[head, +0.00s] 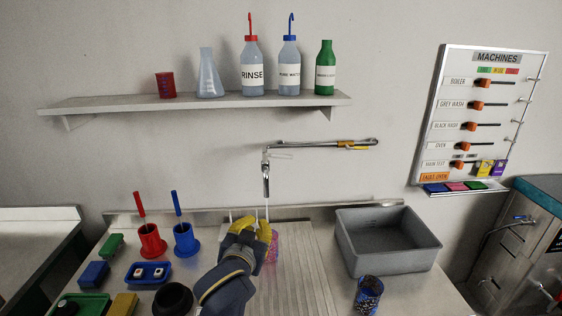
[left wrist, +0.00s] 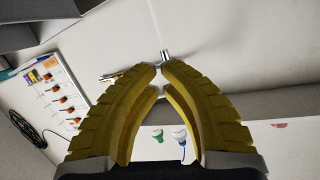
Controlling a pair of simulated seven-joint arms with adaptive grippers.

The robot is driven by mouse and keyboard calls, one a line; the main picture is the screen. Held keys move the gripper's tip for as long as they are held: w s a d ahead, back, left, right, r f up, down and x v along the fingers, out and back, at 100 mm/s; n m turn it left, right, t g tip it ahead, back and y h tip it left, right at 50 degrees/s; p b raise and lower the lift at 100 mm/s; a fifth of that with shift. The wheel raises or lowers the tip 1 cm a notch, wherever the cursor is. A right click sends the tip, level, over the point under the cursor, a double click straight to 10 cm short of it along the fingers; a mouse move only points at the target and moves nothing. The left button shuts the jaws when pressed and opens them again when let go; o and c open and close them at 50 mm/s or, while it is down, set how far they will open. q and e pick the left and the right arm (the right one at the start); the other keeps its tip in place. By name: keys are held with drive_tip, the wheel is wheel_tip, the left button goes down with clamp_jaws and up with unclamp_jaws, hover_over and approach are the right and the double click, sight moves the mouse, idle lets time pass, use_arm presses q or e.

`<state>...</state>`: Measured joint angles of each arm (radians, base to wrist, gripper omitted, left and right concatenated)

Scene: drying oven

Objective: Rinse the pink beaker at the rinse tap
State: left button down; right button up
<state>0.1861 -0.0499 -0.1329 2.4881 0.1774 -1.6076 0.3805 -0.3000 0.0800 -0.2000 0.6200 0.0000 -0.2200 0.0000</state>
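The pink beaker (head: 272,246) stands at the sink's drainboard (head: 308,280), just right of my left gripper (head: 254,226) and partly hidden by it. The rinse tap (head: 266,180) hangs above on the wall, with a thin pale stream below its spout toward the beaker. The beaker does not show there. My right gripper is not in view.
A grey basin (head: 388,262) stands right, with a dark patterned cup (head: 368,295) in front. Red (head: 151,246) and blue (head: 187,244) holders with upright handles stand left. A shelf (head: 200,103) above holds several vessels. The ribbed drainboard right of the beaker is clear.

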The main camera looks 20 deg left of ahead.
sight(278, 156)
use_arm(q)
drive_tip(key=w+d+r+n+t+h, duration=0.1)
drive_tip(key=w+r, duration=0.1)
drive_tip(key=r, duration=0.4)
drive_tip(key=w+d+r+t, duration=0.1)
drive_tip(key=d+r+t, duration=0.1)
drive_tip(key=r, duration=0.5)
drive_tip(key=w+a, duration=0.1)
drive_tip(key=w, duration=1.3)
drive_tip(key=shift+a+f, duration=0.15)
drive_tip(key=shift+s+a+n, duration=0.1)
drive_tip(key=shift+a+n, duration=0.05)
drive_tip(key=shift+n, duration=0.25)
